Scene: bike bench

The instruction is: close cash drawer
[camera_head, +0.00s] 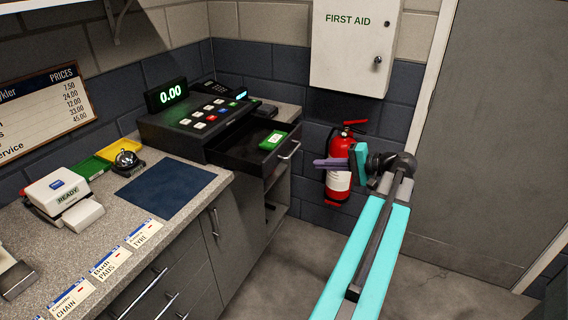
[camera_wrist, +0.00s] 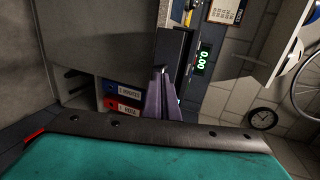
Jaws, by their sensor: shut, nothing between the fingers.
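The cash drawer (camera_head: 280,159) stands open, pulled out from the black cash register (camera_head: 190,118) at the back of the counter. A green note-like item (camera_head: 272,140) lies in it near its front, and a bar handle (camera_head: 290,150) is on its front face. My gripper (camera_head: 320,163) has purple fingers, shut and empty. In the head view it is right of the drawer front, with a gap between them in the picture. In the wrist view the gripper (camera_wrist: 160,76) points toward the dark drawer area, beside the register's green display (camera_wrist: 203,59); contact cannot be told there.
A red fire extinguisher (camera_head: 338,185) hangs on the wall behind my gripper, under a white first aid cabinet (camera_head: 352,60). The floor right of the counter is clear.

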